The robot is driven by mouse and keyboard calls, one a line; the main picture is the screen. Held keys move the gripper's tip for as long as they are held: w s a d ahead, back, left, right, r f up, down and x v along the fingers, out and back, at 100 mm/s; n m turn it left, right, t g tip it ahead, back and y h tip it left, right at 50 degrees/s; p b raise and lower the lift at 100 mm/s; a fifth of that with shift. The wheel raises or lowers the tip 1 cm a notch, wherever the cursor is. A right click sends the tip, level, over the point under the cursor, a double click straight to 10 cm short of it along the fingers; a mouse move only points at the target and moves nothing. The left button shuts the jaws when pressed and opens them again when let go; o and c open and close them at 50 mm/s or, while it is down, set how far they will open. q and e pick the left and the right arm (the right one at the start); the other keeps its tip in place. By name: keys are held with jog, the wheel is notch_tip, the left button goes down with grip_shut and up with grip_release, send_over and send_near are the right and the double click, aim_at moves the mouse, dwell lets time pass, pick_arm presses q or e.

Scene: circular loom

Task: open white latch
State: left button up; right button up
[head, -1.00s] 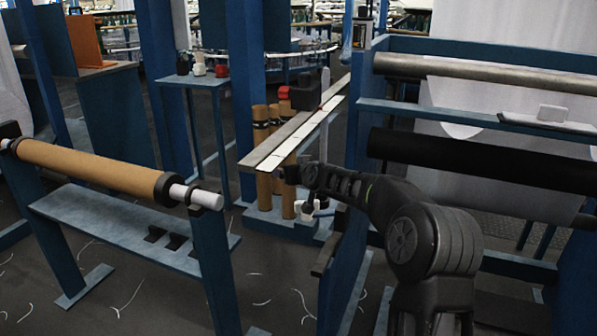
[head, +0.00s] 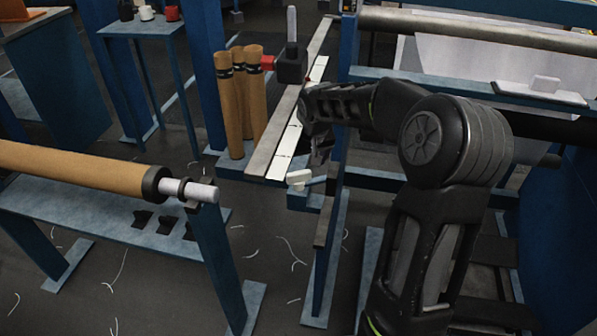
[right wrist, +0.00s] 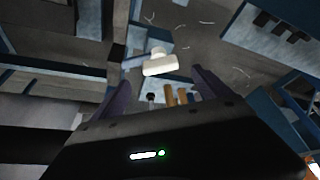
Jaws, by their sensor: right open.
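The white latch (head: 299,178) is a small, pale, T-shaped handle low beside the lower end of the long rail. In the right wrist view the white latch (right wrist: 158,64) lies ahead of my fingers, between their lines and apart from them. My right gripper (head: 318,155) points down, just above and to the right of the latch in the head view. Its two dark fingers also show in the right wrist view (right wrist: 163,85), spread with nothing between them. My left gripper is out of view.
The long rail (head: 262,143) with white strips runs beside my right gripper. Brown tubes (head: 237,105) stand left of it. A blue post (head: 322,255) rises near the latch. A brown roll (head: 75,168) lies on a blue stand at left. Thread scraps litter the floor.

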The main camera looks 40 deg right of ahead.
aim_at(299, 173)
jog(key=x, duration=0.7)
jog(key=shift+w+f+b, duration=0.15)
jog(key=shift+f+b, duration=0.15)
jog(key=shift+b, duration=0.05)
grip_shut()
dwell(0.6)
